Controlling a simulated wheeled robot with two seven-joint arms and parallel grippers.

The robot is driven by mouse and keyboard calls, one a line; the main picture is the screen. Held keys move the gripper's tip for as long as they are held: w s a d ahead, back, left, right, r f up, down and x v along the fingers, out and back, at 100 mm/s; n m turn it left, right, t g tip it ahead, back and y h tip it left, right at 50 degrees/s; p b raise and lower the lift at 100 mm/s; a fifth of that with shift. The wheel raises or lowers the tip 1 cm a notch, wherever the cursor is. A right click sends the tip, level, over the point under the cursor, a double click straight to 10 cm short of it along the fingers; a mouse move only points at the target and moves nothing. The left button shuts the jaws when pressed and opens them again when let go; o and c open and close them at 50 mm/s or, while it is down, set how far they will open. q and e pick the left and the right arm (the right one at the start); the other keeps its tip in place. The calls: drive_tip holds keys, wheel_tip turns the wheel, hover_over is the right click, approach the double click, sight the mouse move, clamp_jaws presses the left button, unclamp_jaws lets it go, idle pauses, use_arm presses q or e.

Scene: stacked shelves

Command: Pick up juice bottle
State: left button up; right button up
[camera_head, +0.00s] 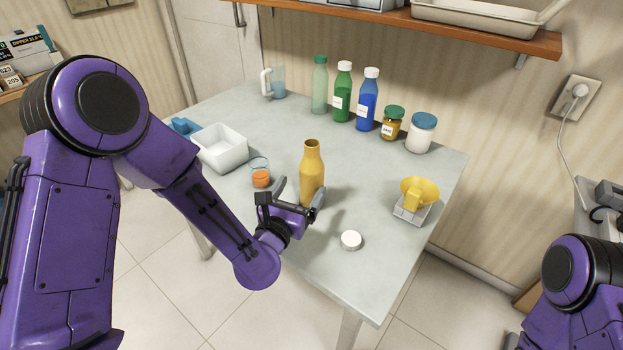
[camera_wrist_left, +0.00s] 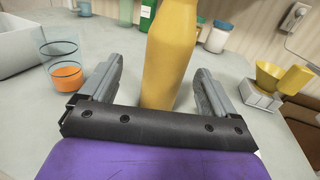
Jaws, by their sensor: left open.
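The juice bottle (camera_head: 312,172) is a yellow-orange bottle with an open top, standing upright near the middle of the grey table. It also fills the centre of the left wrist view (camera_wrist_left: 168,50). My left gripper (camera_head: 299,188) is open, with its fingers on either side of the bottle's lower part. In the left wrist view gaps show between the bottle and both fingers (camera_wrist_left: 160,85). A round white cap (camera_head: 351,240) lies on the table to the right of the gripper. My right gripper is not in view; only part of my right arm shows at the lower right.
A glass with orange liquid (camera_head: 261,178) stands close left of my gripper. A white bin (camera_head: 220,148) is further left. A yellow funnel-like piece on a small stand (camera_head: 412,206) is at right. Several bottles and jars (camera_head: 367,100) line the back, below a wooden shelf (camera_head: 460,33).

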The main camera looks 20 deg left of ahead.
sight(314, 176)
use_arm(q)
drive_tip(key=w, duration=0.2)
drive_tip(key=w+d+p, duration=0.1)
drive_tip(key=w, duration=0.4)
drive_tip(key=shift+d+f, duration=0.25)
drive_tip(key=shift+f, duration=0.05)
drive_tip(key=c, duration=1.3)
drive_tip(key=shift+r, duration=0.1)
